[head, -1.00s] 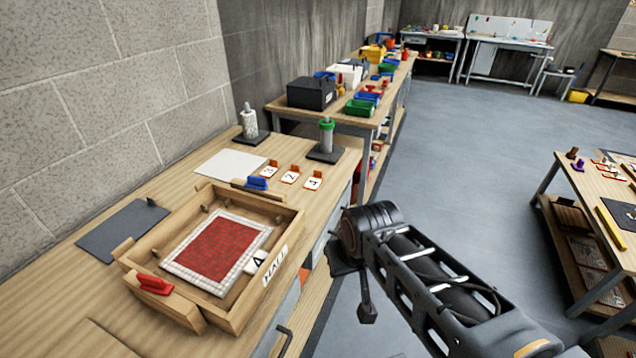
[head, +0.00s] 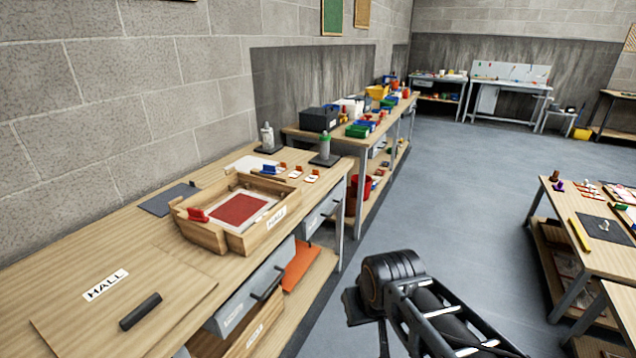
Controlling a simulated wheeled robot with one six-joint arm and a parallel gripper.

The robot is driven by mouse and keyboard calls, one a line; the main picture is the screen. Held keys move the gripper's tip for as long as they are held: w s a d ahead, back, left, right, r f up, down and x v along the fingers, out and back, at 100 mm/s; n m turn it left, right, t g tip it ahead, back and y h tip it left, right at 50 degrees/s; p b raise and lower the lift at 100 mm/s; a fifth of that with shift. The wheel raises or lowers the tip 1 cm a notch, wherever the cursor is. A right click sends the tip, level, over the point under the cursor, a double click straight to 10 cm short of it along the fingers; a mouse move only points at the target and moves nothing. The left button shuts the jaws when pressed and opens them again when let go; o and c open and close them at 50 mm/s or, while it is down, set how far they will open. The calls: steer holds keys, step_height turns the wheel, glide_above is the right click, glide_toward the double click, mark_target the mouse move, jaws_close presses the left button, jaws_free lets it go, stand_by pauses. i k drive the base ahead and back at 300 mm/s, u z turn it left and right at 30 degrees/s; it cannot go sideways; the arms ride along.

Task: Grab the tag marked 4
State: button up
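Three small white tags with orange grips stand in a row on the left workbench (head: 75,245), beyond the tray: a left tag (head: 281,168), a middle tag (head: 295,173) and a right tag (head: 311,177). Their marks are too small to read now. The wooden tray (head: 262,236) holds a red mosaic panel (head: 238,209) with a pale border and has a HALL label on its front. My gripper (head: 362,308) is low over the floor, right of the bench and apart from the tags. Its fingers are not clear enough to tell open or shut.
A dark cylinder (head: 140,311) lies on the board at the bench's near end. A green-topped post (head: 325,147) stands behind the tags. An open drawer (head: 250,300) juts from the bench. Another table (head: 590,240) stands right, with clear floor between.

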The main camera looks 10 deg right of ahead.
mark_target(311, 178)
steer(key=z, duration=0.65)
steer(key=i, duration=0.75)
steer(key=z, duration=0.5)
steer(key=i, duration=0.85)
steer(key=u, duration=0.8)
steer(key=i, duration=0.7)
steer(key=u, duration=1.1)
steer(key=i, duration=0.2)
steer(key=u, duration=0.1)
